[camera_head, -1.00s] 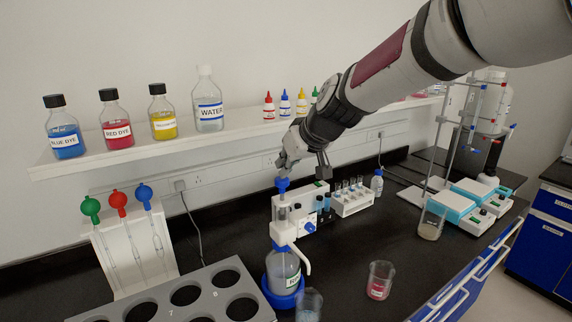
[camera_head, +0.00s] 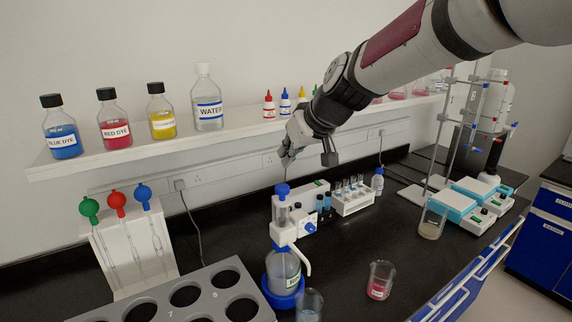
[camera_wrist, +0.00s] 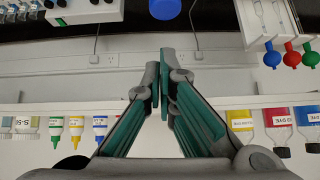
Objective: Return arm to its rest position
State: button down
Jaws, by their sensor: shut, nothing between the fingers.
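My gripper (camera_head: 287,160) is just above the blue top of the dispenser bottle (camera_head: 284,268), apart from it, in front of the shelf. In the wrist view its green-padded fingers (camera_wrist: 160,85) are closed together with nothing between them. The dispenser bottle stands upright on the black bench in a blue ring. Its blue cap shows at the top of the wrist view (camera_wrist: 165,8). My arm reaches in from the upper right.
A white shelf (camera_head: 150,153) holds dye bottles and a water bottle (camera_head: 207,105). On the bench are a grey rack with round holes (camera_head: 160,300), a beaker of red liquid (camera_head: 380,280), a pipette stand (camera_head: 130,250), a tube rack (camera_head: 352,202), and a clamp stand at right.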

jog(key=v, duration=0.8)
jog(key=s+d+f+m+h, duration=0.1)
jog(key=s+d+f+m, duration=0.1)
jog(key=s+d, duration=0.3)
jog(key=s+d+f+m+g+h, duration=0.1)
jog(key=s+d, duration=0.5)
jog(key=s, duration=0.7)
jog(key=s+d+f+m+h, duration=0.3)
jog(key=s+d+f, duration=0.2)
jog(key=s, duration=0.4)
jog(key=shift+s+d+f+m+b, duration=0.3)
jog(key=shift+d+b, duration=0.15)
jog(key=shift+d, duration=0.15)
